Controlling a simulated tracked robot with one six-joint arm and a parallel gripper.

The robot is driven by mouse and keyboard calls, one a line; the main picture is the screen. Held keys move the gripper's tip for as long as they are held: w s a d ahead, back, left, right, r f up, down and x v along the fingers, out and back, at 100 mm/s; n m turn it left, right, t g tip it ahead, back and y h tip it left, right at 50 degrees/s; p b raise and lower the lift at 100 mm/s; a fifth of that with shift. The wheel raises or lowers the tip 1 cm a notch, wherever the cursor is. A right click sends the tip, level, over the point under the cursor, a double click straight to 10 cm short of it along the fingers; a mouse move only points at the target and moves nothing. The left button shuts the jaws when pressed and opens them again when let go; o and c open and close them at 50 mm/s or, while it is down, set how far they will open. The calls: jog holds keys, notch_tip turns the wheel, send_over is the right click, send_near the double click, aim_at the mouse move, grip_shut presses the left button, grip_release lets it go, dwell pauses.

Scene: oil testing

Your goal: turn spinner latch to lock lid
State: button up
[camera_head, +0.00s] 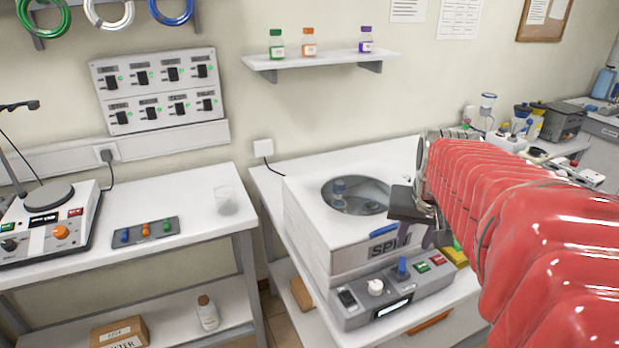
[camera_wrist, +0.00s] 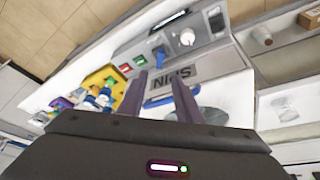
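The spinner (camera_head: 305,215) is a white box with a round window in its lid (camera_head: 357,180), which looks shut. A blue handle bar (camera_head: 382,224) is at its front edge; it also shows between my fingers in the wrist view (camera_wrist: 158,101). A blue lever (camera_head: 402,268) stands on the grey control panel (camera_head: 350,318); in the wrist view this lever (camera_wrist: 158,57) is just beyond my fingertips. Which blue part is the latch, I cannot tell for sure. My gripper (camera_head: 412,238) is open and empty, its two fingers (camera_wrist: 158,80) apart over the spinner's front by the SPIN label.
The panel also carries a white knob (camera_head: 375,287), a green button (camera_head: 422,267) and a red button (camera_head: 437,260). A yellow rack (camera_wrist: 96,76) with vials stands beside the spinner. A glass beaker (camera_head: 226,200) is on the left table. A shelf (camera_head: 320,60) with bottles hangs behind.

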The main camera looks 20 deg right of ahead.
jog(key=shift+s+a+r, duration=0.1)
jog(key=shift+r, duration=0.15)
jog(key=shift+o, duration=0.5)
jog(key=shift+o, duration=0.7)
jog(key=shift+s, duration=0.1)
jog(key=shift+o, duration=0.8)
jog(key=shift+m+g, duration=0.4)
jog(key=shift+m, duration=0.3)
jog(key=d, duration=0.1)
jog(key=d+f, duration=0.1)
jog(key=d, duration=0.1)
jog(key=d+f, duration=0.1)
jog(key=d, duration=0.1)
jog(key=shift+s+f, duration=0.25)
jog(key=shift+s, duration=0.05)
jog(key=d+n+y, duration=0.4)
jog(key=d+n, duration=0.2)
jog(key=n, duration=0.2)
jog(key=r+n, duration=0.1)
jog(key=n, duration=0.2)
jog(key=w+a+n+y, duration=0.1)
jog(key=n, duration=0.3)
jog(key=w+a+r+n+y, duration=0.1)
jog(key=n, duration=0.3)
jog(key=shift+w+r, duration=0.1)
jog(key=shift+r, duration=0.2)
